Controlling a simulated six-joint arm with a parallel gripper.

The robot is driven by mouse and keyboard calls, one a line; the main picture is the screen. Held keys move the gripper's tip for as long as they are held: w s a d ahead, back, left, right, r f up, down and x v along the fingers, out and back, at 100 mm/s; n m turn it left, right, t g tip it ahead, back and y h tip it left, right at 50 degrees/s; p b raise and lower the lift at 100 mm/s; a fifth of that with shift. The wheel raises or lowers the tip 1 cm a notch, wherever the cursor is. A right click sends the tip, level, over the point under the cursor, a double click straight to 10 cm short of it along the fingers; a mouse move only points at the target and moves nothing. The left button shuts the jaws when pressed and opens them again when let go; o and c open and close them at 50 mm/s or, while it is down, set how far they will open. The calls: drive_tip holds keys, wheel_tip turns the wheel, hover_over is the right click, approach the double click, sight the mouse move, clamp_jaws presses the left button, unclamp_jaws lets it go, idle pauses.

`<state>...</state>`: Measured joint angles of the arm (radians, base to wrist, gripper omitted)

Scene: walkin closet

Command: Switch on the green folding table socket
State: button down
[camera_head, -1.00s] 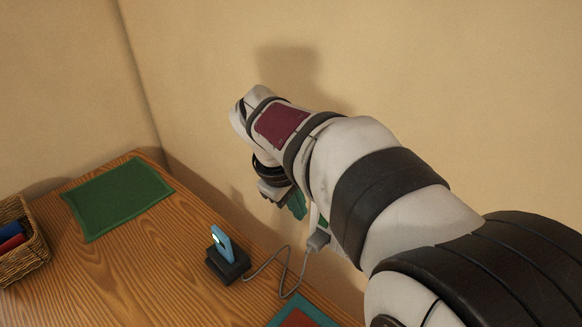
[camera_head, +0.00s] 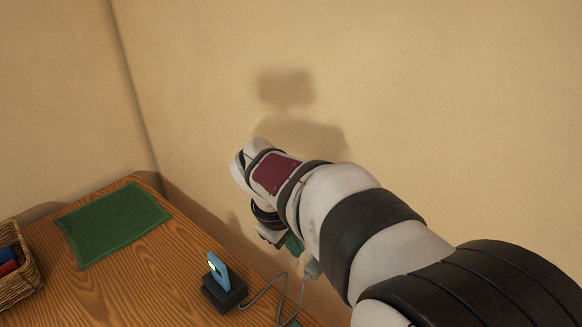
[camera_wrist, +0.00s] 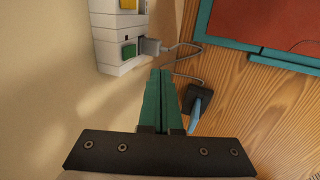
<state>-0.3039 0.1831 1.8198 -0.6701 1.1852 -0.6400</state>
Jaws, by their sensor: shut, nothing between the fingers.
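A white socket strip (camera_wrist: 115,35) is on the wall at the upper left of the wrist view. It carries a green switch (camera_wrist: 129,51) and, above it, a yellow one (camera_wrist: 128,4). A grey plug (camera_wrist: 151,46) with a cable sits beside the green switch. I cannot tell the switch's position. My gripper (camera_wrist: 160,72) is shut and empty, its green fingers pointing up the picture. In that picture the tips are below and right of the green switch and appear apart from it. In the head view my gripper (camera_head: 292,243) is close to the wall, and my arm hides the socket strip.
A phone (camera_head: 219,270) stands on a dark charging dock (camera_head: 224,294) on the wooden table, with its cable running toward the plug. A green mat (camera_head: 113,222) and a wicker basket (camera_head: 20,288) lie further left. A teal-edged red item (camera_wrist: 270,30) lies on the table.

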drive_tip(key=w+d+f, duration=0.1)
drive_tip(key=f, duration=0.1)
drive_tip(key=w+d+f, duration=0.1)
drive_tip(key=f, duration=0.2)
drive_tip(key=w+d+f, duration=0.1)
drive_tip(key=f, duration=0.1)
drive_tip(key=shift+w+d+f, duration=0.15)
drive_tip(key=shift+w+d, duration=0.2)
drive_tip(key=shift+d, duration=0.05)
drive_tip(key=shift+w+d, duration=0.35)
drive_tip(key=shift+w, duration=0.05)
drive_tip(key=shift+w+d+f, duration=0.15)
drive_tip(key=shift+w+d, duration=0.05)
